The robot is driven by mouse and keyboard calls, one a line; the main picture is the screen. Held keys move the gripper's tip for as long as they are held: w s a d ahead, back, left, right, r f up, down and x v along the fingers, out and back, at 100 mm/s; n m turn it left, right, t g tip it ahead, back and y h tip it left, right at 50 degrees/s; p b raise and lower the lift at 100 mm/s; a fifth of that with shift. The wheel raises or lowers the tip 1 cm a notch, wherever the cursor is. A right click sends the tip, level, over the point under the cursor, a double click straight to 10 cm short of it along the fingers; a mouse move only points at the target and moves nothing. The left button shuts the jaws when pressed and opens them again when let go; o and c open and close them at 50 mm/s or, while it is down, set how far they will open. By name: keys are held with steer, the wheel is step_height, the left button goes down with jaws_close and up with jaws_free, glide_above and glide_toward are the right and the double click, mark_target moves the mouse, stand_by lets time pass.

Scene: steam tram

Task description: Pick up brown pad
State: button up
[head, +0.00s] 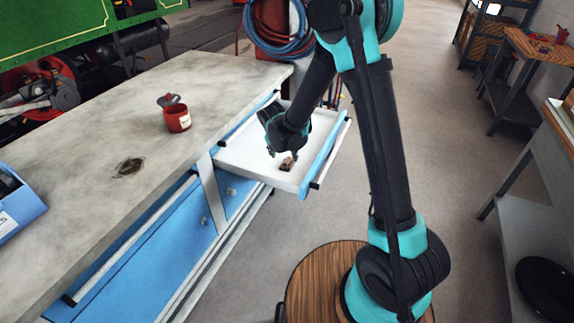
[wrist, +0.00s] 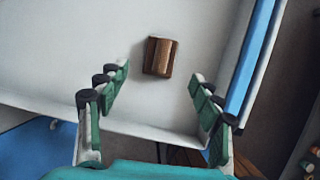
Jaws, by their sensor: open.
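The brown pad (wrist: 160,57) is a small brown block with a lighter stripe, lying on the white floor of an open drawer (wrist: 75,30). In the head view the pad (head: 287,163) is inside the open drawer (head: 245,158), close to my gripper (head: 284,155). In the wrist view my gripper (wrist: 160,80) is open, its fingers spread to the left and right. The pad lies beyond the fingertips, between their lines, and nothing is held. The exact height of the fingers above the drawer floor cannot be told.
The drawer's blue front (head: 325,155) and white walls surround the pad. A worktop (head: 110,120) beside it bears a red pot (head: 177,118) and a blue box (head: 18,203). A blue coiled hose (head: 275,40) hangs behind. The floor to the right is clear up to a bench (head: 530,190).

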mark_target(286, 160)
steer(key=shift+w+x, duration=0.15)
steer(key=shift+x, duration=1.3)
steer(key=shift+w+x, duration=0.1)
steer(key=shift+x, duration=1.35)
steer(key=shift+d+r, duration=0.1)
steer(key=shift+r, duration=0.05)
steer(key=shift+c, duration=0.4)
steer(key=c, duration=1.2)
steer(key=shift+r, duration=0.15)
step_height(286, 160, up, 20)
steer(key=shift+f, duration=0.15)
